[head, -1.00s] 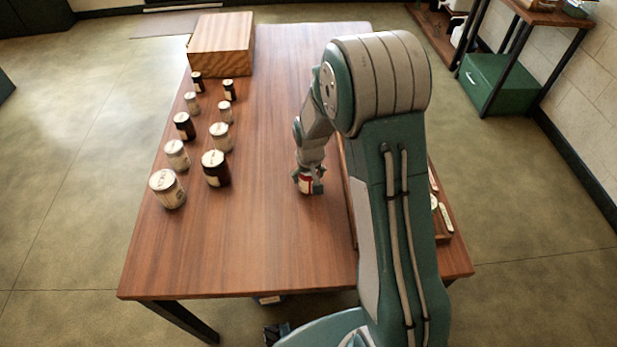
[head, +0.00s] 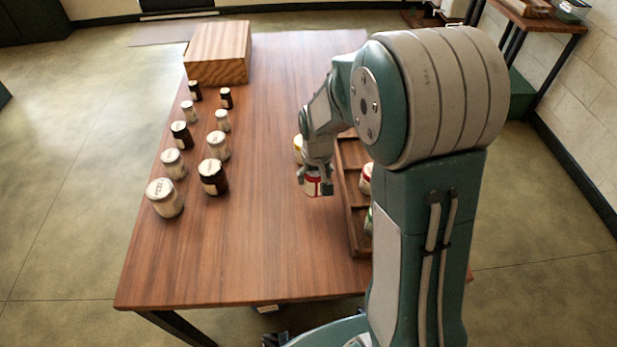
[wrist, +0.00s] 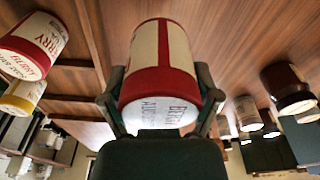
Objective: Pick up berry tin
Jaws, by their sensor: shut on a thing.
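My gripper (head: 314,176) is shut on a red-and-white tin (head: 313,188) and holds it over the table, left of the wooden tray. In the wrist view, the gripper (wrist: 160,92) has one finger on each side of the tin (wrist: 160,50). Another red-and-white tin (wrist: 32,45) at the left of the wrist view has red lettering that seems to read "BERRY".
The wooden tray (head: 354,205) lies right of the gripper, partly hidden by my arm, with tins inside. Several jars stand in two rows at left, before a wooden box (head: 218,70). The table's front middle is clear.

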